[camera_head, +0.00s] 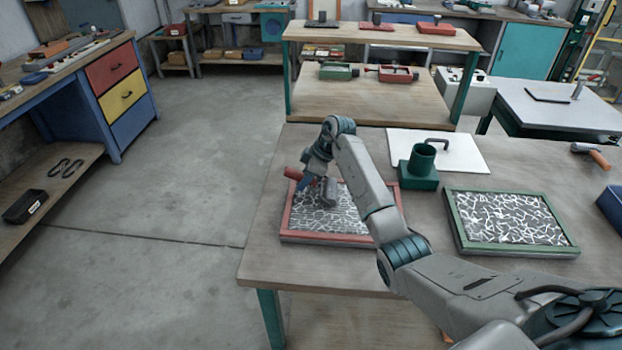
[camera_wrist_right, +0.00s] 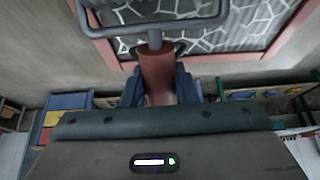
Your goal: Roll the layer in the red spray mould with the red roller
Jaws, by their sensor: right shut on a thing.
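The red spray mould (camera_head: 325,239) lies on the near table, its red rim around a dark layer with white fibres (camera_head: 345,215); it also shows in the right wrist view (camera_wrist_right: 285,42). My right gripper (camera_head: 309,184) is over the mould's left part. It is shut on the red handle of the red roller (camera_head: 294,174). In the right wrist view the handle (camera_wrist_right: 157,75) stands between the fingers, and the roller's grey metal frame reaches over the fibre layer. Whether the roller touches the layer cannot be told. My left gripper is not in view.
A green mould (camera_head: 515,250) with a similar fibre layer lies to the right. A green pot on a block (camera_head: 420,165) and a white board with a handle (camera_head: 455,150) stand behind. A brush-like tool (camera_head: 591,154) lies at the far right. The table between the moulds is partly under my arm.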

